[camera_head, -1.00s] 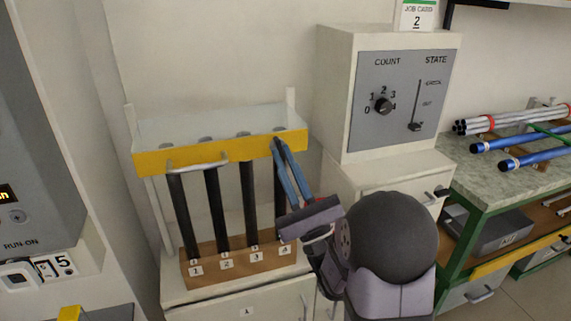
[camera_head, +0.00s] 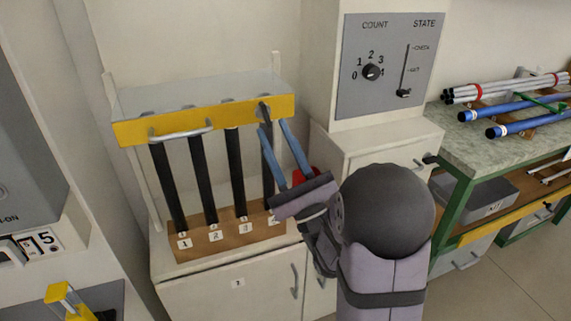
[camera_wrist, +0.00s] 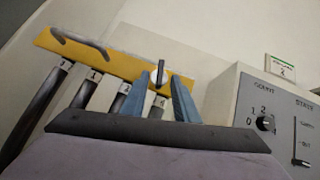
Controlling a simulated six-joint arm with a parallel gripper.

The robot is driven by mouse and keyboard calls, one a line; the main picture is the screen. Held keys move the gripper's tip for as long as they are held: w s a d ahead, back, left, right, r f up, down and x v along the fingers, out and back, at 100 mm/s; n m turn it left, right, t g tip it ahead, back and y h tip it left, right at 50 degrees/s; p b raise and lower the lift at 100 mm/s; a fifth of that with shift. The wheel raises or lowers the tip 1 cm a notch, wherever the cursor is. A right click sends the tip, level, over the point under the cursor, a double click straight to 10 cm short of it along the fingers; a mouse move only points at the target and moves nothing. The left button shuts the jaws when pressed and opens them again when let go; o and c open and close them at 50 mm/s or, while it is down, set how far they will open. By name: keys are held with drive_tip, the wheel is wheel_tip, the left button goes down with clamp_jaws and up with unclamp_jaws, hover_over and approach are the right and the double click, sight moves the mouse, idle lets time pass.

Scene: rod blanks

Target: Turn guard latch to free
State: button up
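The guard is a clear panel with a yellow front bar (camera_head: 215,118) across the top of the rack. It also shows in the wrist view (camera_wrist: 110,62). The guard latch (camera_head: 264,110) is a small dark lever at the bar's right end. In the wrist view the latch (camera_wrist: 160,76) is a dark, roughly upright lever over a pale disc. My gripper (camera_head: 273,126) has two blue fingers spread apart, empty, just in front of and below the latch. In the wrist view the fingertips (camera_wrist: 157,82) lie on either side of the latch. Contact cannot be told.
Several dark rods (camera_head: 203,180) stand in a brown numbered block (camera_head: 228,239) below the bar. A grey handle (camera_head: 182,134) sits on the bar's left part. A panel with a count knob (camera_head: 371,72) and state slider (camera_head: 403,92) stands right. A bench (camera_head: 460,145) holds rods.

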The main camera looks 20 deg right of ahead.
drive_tip(key=b+v, duration=0.3)
drive_tip(key=b, duration=0.1)
drive_tip(key=shift+w+f, duration=0.15)
drive_tip(key=shift+f, duration=0.2)
drive_tip(key=b, duration=0.5)
drive_tip(key=shift+f, duration=0.25)
drive_tip(key=s+b, duration=0.1)
drive_tip(key=b, duration=0.2)
drive_tip(key=shift+d+f, duration=0.15)
drive_tip(key=shift+s+b, duration=0.35)
drive_tip(key=shift+b, duration=0.7)
